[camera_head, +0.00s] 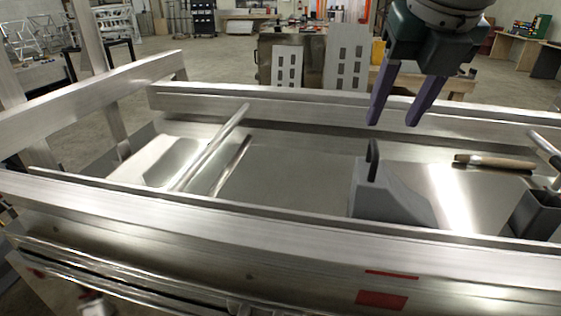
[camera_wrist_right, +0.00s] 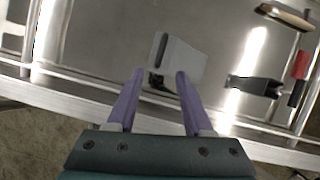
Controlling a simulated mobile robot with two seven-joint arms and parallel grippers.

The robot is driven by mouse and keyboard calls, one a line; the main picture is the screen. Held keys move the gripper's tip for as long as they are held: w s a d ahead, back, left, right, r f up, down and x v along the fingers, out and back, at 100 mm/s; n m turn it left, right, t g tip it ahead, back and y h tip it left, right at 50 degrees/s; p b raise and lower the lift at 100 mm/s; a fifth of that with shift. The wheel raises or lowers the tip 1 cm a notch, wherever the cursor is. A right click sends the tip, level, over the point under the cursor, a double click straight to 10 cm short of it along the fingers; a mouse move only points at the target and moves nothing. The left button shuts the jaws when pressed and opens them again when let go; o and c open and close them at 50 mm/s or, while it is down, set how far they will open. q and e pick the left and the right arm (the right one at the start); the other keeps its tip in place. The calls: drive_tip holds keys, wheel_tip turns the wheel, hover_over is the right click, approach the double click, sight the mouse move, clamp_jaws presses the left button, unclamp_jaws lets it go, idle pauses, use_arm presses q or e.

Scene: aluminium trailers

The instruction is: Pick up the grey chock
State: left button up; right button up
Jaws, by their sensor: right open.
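The grey chock (camera_head: 388,205) sits on the metal bed of the aluminium trailer (camera_head: 290,228), with its dark handle (camera_head: 373,160) standing up at its left end. My right gripper (camera_head: 392,118) hangs above the trailer, higher than the chock's handle and apart from it. Its two purple fingers are open and empty. In the right wrist view the chock (camera_wrist_right: 181,60) lies beyond the fingertips of the right gripper (camera_wrist_right: 160,74), between and just ahead of them. My left gripper is not in view.
A wooden-handled brush-like tool (camera_head: 494,162) lies on the bed at the right. A dark open box-shaped part (camera_head: 537,214) stands near the front rail at the right. Metal bars (camera_head: 207,150) lean across the bed at the left. Raised rails edge the trailer.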

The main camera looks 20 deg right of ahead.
sight(376, 148)
drive_tip(key=x, duration=0.4)
drive_tip(key=shift+s+d+f+p, duration=0.1)
drive_tip(key=shift+p, duration=0.25)
drive_tip(key=shift+p+x, duration=0.45)
drive_tip(key=shift+x, duration=2.2)
drive_tip(key=shift+c, duration=0.3)
clamp_jaws()
drive_tip(key=shift+w, duration=0.25)
